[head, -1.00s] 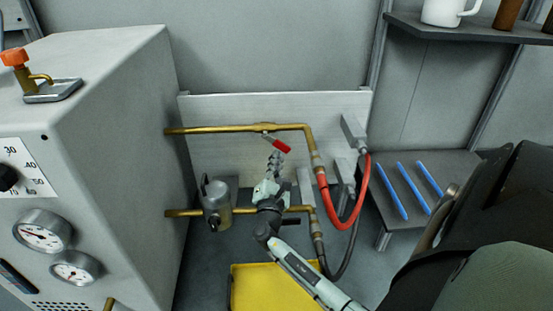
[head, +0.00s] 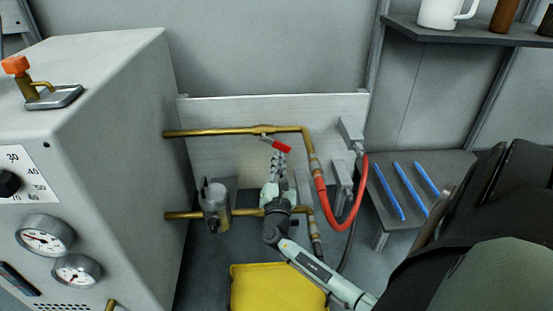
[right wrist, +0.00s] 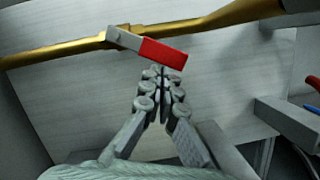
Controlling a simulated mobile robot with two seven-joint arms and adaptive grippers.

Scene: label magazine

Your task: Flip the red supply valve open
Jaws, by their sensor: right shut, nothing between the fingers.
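The red supply valve handle (head: 275,144) sits on the upper brass pipe (head: 220,131) in front of a pale metal panel. In the right wrist view, the red-sleeved lever (right wrist: 163,52) runs from its pivot on the pipe to the right and slightly down. My right gripper (head: 277,158) is just below the lever. In the right wrist view its fingertips (right wrist: 162,72) are shut and empty, close under the red sleeve; I cannot tell whether they touch it. My left gripper does not show.
A grey machine with gauges (head: 45,235) stands at the left. A red hose (head: 347,222) hangs right of the valve. A lower brass pipe (head: 185,215) carries a metal canister (head: 215,203). A yellow box (head: 275,288) lies below my arm. A bench with blue rods (head: 410,190) is at the right.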

